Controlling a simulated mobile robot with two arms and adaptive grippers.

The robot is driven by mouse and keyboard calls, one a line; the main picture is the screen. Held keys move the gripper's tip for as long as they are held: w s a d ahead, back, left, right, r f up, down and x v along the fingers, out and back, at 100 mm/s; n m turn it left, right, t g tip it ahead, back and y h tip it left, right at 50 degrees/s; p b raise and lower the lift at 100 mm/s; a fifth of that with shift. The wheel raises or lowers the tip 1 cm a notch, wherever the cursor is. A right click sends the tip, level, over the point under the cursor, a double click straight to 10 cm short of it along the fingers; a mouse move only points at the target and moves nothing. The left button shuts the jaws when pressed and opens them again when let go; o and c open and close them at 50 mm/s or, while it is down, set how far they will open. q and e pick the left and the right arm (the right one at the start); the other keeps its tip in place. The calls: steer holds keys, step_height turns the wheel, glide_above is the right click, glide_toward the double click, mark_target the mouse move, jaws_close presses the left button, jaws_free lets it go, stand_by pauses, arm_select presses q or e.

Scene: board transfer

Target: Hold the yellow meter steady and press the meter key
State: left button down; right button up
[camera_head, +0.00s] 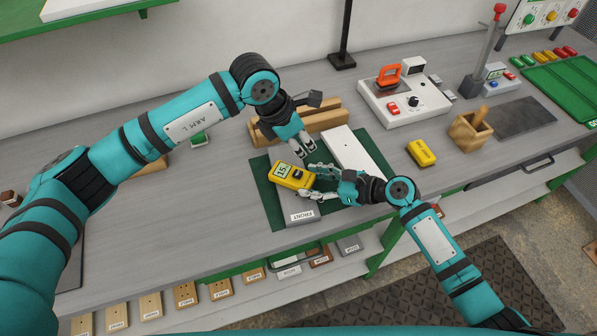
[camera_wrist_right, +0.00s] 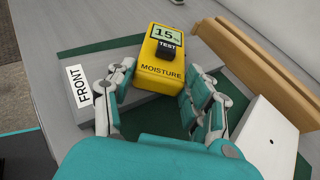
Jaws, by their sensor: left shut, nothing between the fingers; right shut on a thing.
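The yellow meter (camera_head: 283,180) sits over the grey board marked FRONT (camera_head: 299,214), near the bench's front. In the right wrist view the meter (camera_wrist_right: 163,72) reads MOISTURE, its screen shows 15 %, and a dark key marked TEST (camera_wrist_right: 169,49) lies below the screen. My right gripper (camera_head: 317,182) is shut on the meter, with a finger at each side of its lower end. My left gripper (camera_head: 304,152) is shut and empty, just behind and above the meter, apart from the key in the head view. The left gripper is not visible in the right wrist view.
A green mat (camera_head: 265,190) lies under the grey board. A white board (camera_head: 352,150) and wooden rails (camera_head: 325,122) stand close by. To the right are another yellow object (camera_head: 421,153), a wooden box (camera_head: 470,132) and a white device (camera_head: 420,112). The left bench is mostly clear.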

mark_target(299, 176)
arm_select(q)
steer(key=shift+s+a+r+m+t+h, duration=0.15)
steer(key=shift+r+m+t+h, duration=0.4)
steer(key=shift+m, duration=1)
steer(key=shift+s+a+r+m+t+h, duration=0.1)
steer(key=shift+r+m+t+h, duration=0.25)
steer(key=shift+m+h, duration=0.85)
steer(key=shift+s+a+r+m+t+h, duration=0.15)
steer(key=shift+r+m+t+h, duration=0.3)
steer(key=shift+m, duration=1.5)
steer(key=shift+f, duration=4.35)
steer(key=shift+f, duration=0.35)
